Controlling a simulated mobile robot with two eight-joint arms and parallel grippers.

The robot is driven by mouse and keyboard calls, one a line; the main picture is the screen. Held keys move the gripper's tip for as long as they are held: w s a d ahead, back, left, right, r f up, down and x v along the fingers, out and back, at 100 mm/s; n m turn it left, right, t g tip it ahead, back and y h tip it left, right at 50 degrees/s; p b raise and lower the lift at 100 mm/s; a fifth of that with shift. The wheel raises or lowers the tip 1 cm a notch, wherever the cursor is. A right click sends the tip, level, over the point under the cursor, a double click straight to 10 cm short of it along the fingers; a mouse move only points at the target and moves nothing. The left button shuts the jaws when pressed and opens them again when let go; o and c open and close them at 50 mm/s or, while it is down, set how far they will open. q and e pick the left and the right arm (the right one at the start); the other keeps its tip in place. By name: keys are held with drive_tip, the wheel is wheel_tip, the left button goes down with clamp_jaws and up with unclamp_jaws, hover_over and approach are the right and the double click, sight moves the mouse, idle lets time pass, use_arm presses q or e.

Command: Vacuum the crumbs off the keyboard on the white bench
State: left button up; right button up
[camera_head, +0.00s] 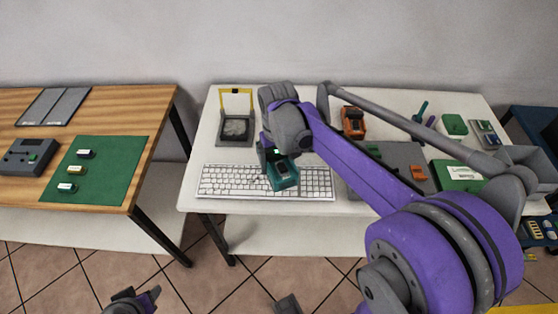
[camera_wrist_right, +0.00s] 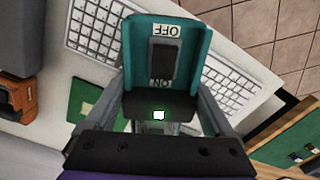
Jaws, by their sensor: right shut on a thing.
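The white keyboard (camera_head: 228,182) lies along the front of the white bench (camera_head: 330,98); parts of it show in the right wrist view (camera_wrist_right: 95,28). I cannot make out crumbs on it. My right gripper (camera_head: 274,160) is shut on a teal hand vacuum (camera_head: 285,176), over the keyboard's right half. In the right wrist view the vacuum (camera_wrist_right: 142,48) has a dark rocker switch between OFF and ON labels, and a small green light glows near it. I cannot tell whether its nozzle touches the keys. What seems my left gripper (camera_head: 137,300) hangs low, near the bottom edge, its jaws unclear.
Behind the keyboard stands a yellow-framed dark device (camera_head: 236,128). A wooden table (camera_head: 104,100) with a green mat (camera_head: 110,170) stands left, across a gap.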

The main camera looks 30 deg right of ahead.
drive_tip(key=shift+f+b, duration=2)
drive_tip(key=shift+f, duration=0.95)
drive_tip(key=shift+w, duration=0.1)
drive_tip(key=shift+w+a, duration=0.3)
drive_tip(key=shift+a, duration=0.2)
drive_tip(key=shift+w+a, duration=0.25)
drive_tip(key=shift+a, duration=0.2)
drive_tip(key=shift+w+a, duration=0.3)
drive_tip(key=shift+a, duration=0.2)
drive_tip(key=shift+w+a, duration=0.25)
drive_tip(key=shift+a, duration=0.2)
drive_tip(key=shift+w+a, duration=0.1)
drive_tip(key=shift+a, duration=0.05)
drive_tip(key=shift+w+a, duration=0.5)
drive_tip(key=shift+a, duration=0.35)
drive_tip(key=shift+r, duration=0.1)
